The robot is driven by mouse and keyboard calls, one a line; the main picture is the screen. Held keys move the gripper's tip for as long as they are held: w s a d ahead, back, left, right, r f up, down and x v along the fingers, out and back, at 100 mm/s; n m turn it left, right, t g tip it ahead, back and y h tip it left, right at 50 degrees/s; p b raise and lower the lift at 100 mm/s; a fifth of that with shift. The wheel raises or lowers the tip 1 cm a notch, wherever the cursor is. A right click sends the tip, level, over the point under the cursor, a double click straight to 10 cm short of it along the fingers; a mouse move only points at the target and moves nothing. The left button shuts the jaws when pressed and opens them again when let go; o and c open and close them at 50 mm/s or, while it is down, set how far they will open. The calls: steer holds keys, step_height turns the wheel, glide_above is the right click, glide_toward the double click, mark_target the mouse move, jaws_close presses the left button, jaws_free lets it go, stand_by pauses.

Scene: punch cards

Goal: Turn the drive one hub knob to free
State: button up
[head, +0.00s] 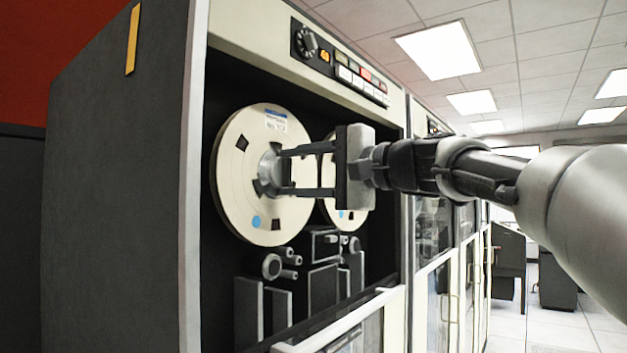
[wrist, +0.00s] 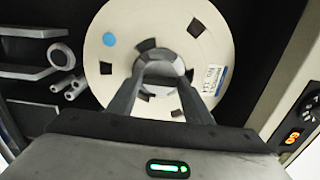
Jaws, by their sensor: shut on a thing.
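The near tape reel (head: 246,200) is a cream disc with a blue dot and a paper label, mounted upright in the open tape drive. Its hub knob (head: 268,169) sits at the reel's centre. My gripper (head: 279,172) reaches in from the right, with its two fingers one above the other and shut on the hub knob. In the wrist view my gripper (wrist: 166,72) covers the reel's centre, so the knob is mostly hidden there. The same reel (wrist: 120,25) fills the upper middle of that view. Which setting the knob stands at cannot be read.
A second reel (head: 345,218) sits behind my gripper. Tape guides and rollers (head: 272,265) lie below the reels. A control panel (head: 345,68) with a dial and lit buttons runs above. The glass door (head: 345,325) is lowered at the bottom. Open aisle lies to the right.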

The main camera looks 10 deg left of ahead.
stand_by(0.4)
steer(key=o, duration=1)
steer(key=shift+d, duration=0.1)
steer(key=v, duration=1.7)
steer(key=shift+d, duration=0.15)
